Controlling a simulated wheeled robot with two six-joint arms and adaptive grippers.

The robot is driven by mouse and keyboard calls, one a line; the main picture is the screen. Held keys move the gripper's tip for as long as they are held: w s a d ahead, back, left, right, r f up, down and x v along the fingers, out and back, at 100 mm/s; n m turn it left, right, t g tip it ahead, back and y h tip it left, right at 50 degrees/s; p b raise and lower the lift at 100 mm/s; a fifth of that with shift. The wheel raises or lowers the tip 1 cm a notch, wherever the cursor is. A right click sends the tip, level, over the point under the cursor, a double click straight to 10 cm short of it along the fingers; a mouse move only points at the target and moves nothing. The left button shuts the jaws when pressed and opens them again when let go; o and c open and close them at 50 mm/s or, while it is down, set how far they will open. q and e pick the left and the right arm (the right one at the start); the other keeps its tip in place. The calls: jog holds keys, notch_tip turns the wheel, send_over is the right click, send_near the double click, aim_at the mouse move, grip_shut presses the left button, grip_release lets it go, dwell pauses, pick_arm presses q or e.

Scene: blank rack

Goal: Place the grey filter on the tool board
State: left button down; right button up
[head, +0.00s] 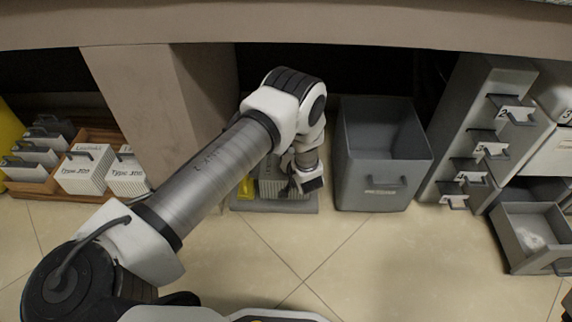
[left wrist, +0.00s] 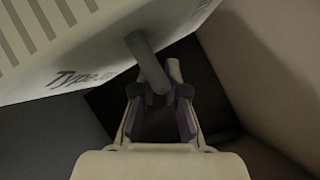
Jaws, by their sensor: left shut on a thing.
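The grey filter (head: 269,188) is a ribbed block. It stands on or just over a flat grey board (head: 245,204), which I take for the tool board, on the floor below the counter. My left gripper (head: 305,178) is at its right side, partly hidden by my arm. In the left wrist view the filter (left wrist: 70,40) fills the upper left, with slots and lettering starting "Type". There my left gripper (left wrist: 160,92) is shut on its looped handle (left wrist: 147,62). Whether the filter's base touches the board is hidden. My right gripper is out of view.
A grey bin (head: 382,188) stands just right of the board. Labelled filters (head: 84,170) sit in a wooden tray at the left. A grey drawer unit (head: 462,130) and an open box (head: 530,240) stand at the right. The counter overhangs the back.

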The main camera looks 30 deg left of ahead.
pick_arm(q)
jog(key=shift+f, duration=0.85)
jog(key=shift+r, duration=0.15)
jog(key=c, duration=1.2)
grip_release()
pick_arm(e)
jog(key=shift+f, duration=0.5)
pick_arm(q)
jog(key=shift+s+d+r, duration=0.1)
jog(key=shift+d+r, duration=0.05)
jog(key=p+v, duration=0.6)
jog(key=v, duration=0.5)
jog(key=s+d+m+g+h, duration=0.1)
jog(key=s+d+g+h, duration=0.1)
jog(key=s, duration=0.8)
jog(key=s+d+f+g+h, duration=0.1)
jog(key=s+d+g+h, duration=0.1)
jog(key=s, duration=0.9)
jog(key=s+d+m+g+h, duration=0.1)
jog(key=s+h, duration=0.4)
jog(key=s, duration=0.5)
jog(key=shift+s+d+f+m+g+h, duration=0.1)
jog(key=shift+d+f+m+g+h, duration=0.1)
jog(key=shift+d+g, duration=0.3)
jog(key=shift+s+d+f+m+g+h, duration=0.1)
jog(key=shift+d+f+g, duration=0.1)
jog(key=shift+g, duration=0.5)
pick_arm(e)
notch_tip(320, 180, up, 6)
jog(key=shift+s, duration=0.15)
